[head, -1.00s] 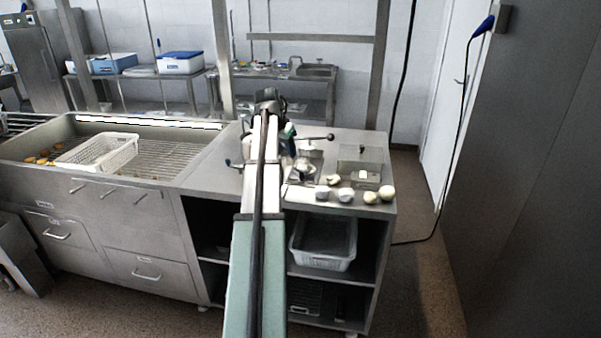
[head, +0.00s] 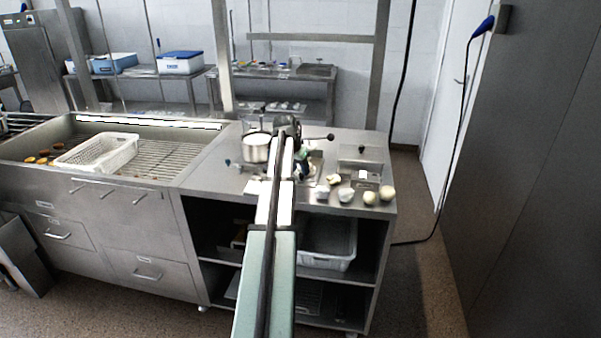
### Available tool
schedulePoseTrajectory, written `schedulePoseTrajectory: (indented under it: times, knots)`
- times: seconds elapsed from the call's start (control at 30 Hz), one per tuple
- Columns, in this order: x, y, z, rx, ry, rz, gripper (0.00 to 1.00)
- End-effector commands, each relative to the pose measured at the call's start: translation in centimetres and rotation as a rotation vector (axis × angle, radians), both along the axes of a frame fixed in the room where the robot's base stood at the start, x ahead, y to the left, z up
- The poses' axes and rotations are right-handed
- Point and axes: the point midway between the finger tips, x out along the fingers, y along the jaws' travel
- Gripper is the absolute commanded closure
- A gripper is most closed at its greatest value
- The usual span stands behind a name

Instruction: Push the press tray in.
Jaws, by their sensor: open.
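The press stands on the steel counter behind my arm, and only parts of it show. Its lever (head: 318,137) ends in a dark knob pointing right. The press tray (head: 316,160) seems to be the flat metal piece beside my gripper; the arm and gripper cover much of it, so I cannot tell how far out it is. My gripper (head: 304,168) is open, low over the counter at the right side of my arm's end. Its fingertips are small and dark here, and I cannot tell whether they touch the tray.
A steel pot (head: 257,148) stands left of my arm. Several pale dough-like balls (head: 346,195) lie along the counter's front edge. A clear-sided box (head: 361,156) and a small metal box (head: 365,180) stand at right. A white perforated basket (head: 110,152) sits on the grate at left.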

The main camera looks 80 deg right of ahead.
Motion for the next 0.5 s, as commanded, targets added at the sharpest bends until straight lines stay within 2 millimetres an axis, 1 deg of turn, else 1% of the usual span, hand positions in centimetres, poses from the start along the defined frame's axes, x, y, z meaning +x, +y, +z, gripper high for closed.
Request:
schedulePoseTrajectory:
  times: [0.03,0.2,0.5]
  knots:
    - [-0.1,-0.3,-0.6,0.001,0.0,0.0,0.54]
    - [-0.3,-0.7,-1.9,0.001,0.0,0.0,0.54]
    - [-0.4,-0.9,-2.3,-0.001,0.0,0.0,0.54]
